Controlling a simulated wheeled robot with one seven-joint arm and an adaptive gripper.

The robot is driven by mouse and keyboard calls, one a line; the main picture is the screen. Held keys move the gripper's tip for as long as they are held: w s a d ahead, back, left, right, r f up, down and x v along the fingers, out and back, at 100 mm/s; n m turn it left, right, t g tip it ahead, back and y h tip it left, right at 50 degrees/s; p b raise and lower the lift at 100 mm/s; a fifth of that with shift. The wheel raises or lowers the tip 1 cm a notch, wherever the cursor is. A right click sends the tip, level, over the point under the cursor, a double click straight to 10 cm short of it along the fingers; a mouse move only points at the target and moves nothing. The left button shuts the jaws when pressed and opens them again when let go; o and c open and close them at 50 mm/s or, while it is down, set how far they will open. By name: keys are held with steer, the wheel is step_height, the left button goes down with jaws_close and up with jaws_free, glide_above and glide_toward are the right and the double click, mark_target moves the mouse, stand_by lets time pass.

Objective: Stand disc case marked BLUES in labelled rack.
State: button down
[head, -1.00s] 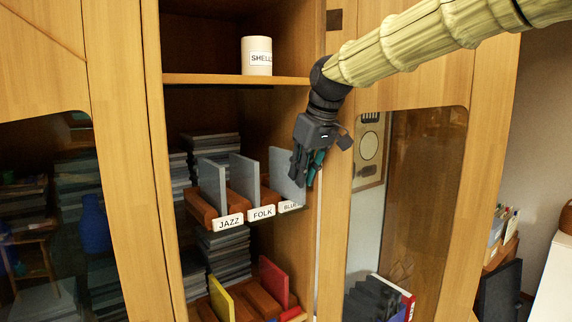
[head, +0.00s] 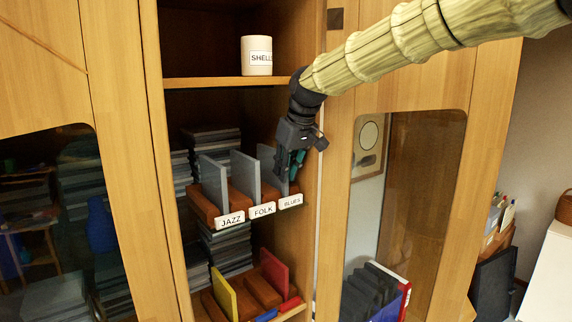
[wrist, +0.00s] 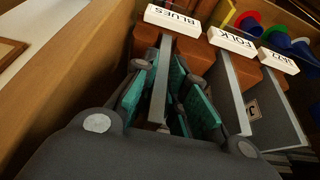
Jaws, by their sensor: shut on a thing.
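My gripper (head: 290,168) reaches into the cabinet at the right end of the middle shelf. It is shut on a thin grey disc case (head: 265,158), which also shows edge-on between the teal finger pads in the wrist view (wrist: 161,75). The case stands upright at the BLUES section of the wooden rack (head: 203,205). The BLUES label (head: 291,201) is on the rack's front, in line with the case in the wrist view (wrist: 172,20). Whether the case's lower edge is fully seated is hidden. Any marking on the case is not visible.
Grey cases stand in the JAZZ (head: 214,182) and FOLK (head: 245,176) sections, close beside the held case. The cabinet's right wall is near my gripper. A lower rack holds a yellow case (head: 223,297) and a red case (head: 274,271). A SHELLAC-like labelled canister (head: 257,56) stands above.

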steer(key=shift+f, duration=0.2)
steer(key=c, duration=1.5)
jaws_free()
steer(key=shift+o, duration=0.2)
steer(key=shift+r, duration=0.2)
steer(key=b+v, duration=0.3)
steer(key=v, duration=0.4)
steer(key=shift+r+b, duration=0.2)
steer(key=shift+b, duration=0.1)
steer(key=shift+s, duration=0.1)
